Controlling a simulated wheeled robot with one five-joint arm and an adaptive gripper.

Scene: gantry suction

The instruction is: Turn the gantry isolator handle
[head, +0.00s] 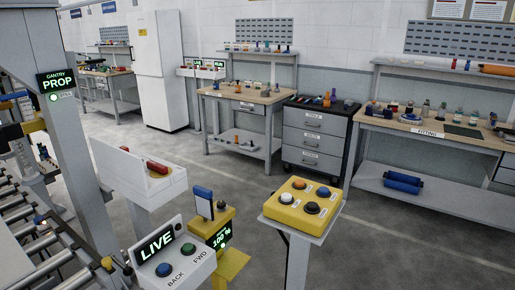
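No part carries a readable "isolator" label, so I cannot tell for sure which one is the gantry isolator handle. A blue upright paddle (203,203) stands on a yellow unit (212,226) whose display reads 100 %. A grey panel (165,262) in front reads LIVE and has a blue BACK button and a green FWD button. My gripper is not in view.
A yellow button box (303,203) with several coloured buttons stands on a pedestal at centre right. A roller conveyor (35,235) fills the lower left. Workbenches, a drawer cabinet (315,138) and a white cabinet (161,80) line the back wall. Open floor (410,230) lies at the right.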

